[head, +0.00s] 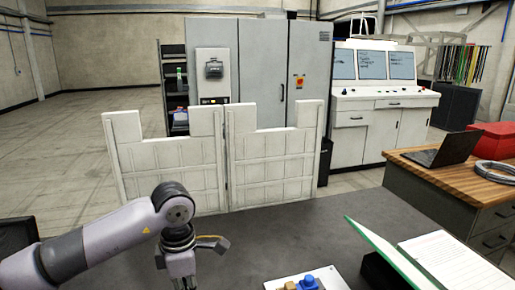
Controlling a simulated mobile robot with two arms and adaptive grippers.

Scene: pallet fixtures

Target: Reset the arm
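My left arm (100,238) comes in from the left over the dark table and bends down at its wrist. My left gripper (182,270) points downward near the bottom edge of the view. Its fingertips are cut off by the frame, so I cannot tell whether it is open or holds anything. My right arm and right gripper do not show in the head view.
Two white panels (172,168) stand upright at the dark table's (300,232) far edge. A white plate with a blue piece (308,283) and a tan piece lies at the front. A green-backed board (385,250) and an open book (445,258) are at right. The table's middle is clear.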

